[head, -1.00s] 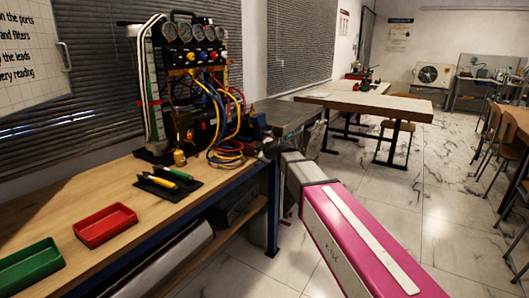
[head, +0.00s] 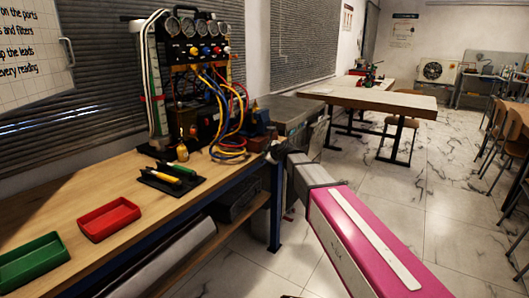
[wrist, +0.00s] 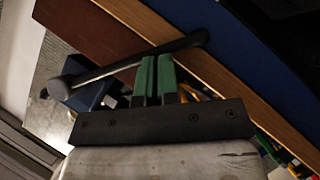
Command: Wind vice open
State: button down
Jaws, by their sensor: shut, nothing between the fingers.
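The vice (head: 258,122) is a small blue body at the far end of the wooden bench in the head view, partly hidden by hoses and my arm. In the wrist view its blue part (wrist: 88,95) shows left of my fingers. A dark bar with a round end knob (wrist: 58,90), seemingly the vice handle, runs slantwise beyond the fingertips. My gripper (wrist: 153,62) has its two green fingers together and empty. The fingertips overlap the bar in the picture; I cannot tell whether they touch it. In the head view my gripper (head: 273,151) is dark and small beside the vice.
A gauge panel (head: 192,50) with coloured hoses (head: 228,125) stands on the bench. A black tray with pens (head: 170,180), a red tray (head: 108,219) and a green tray (head: 32,262) lie nearer. A dark bench (head: 300,108) stands behind.

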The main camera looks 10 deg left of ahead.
jog(key=shift+w+f, duration=0.25)
jog(key=shift+f, duration=0.1)
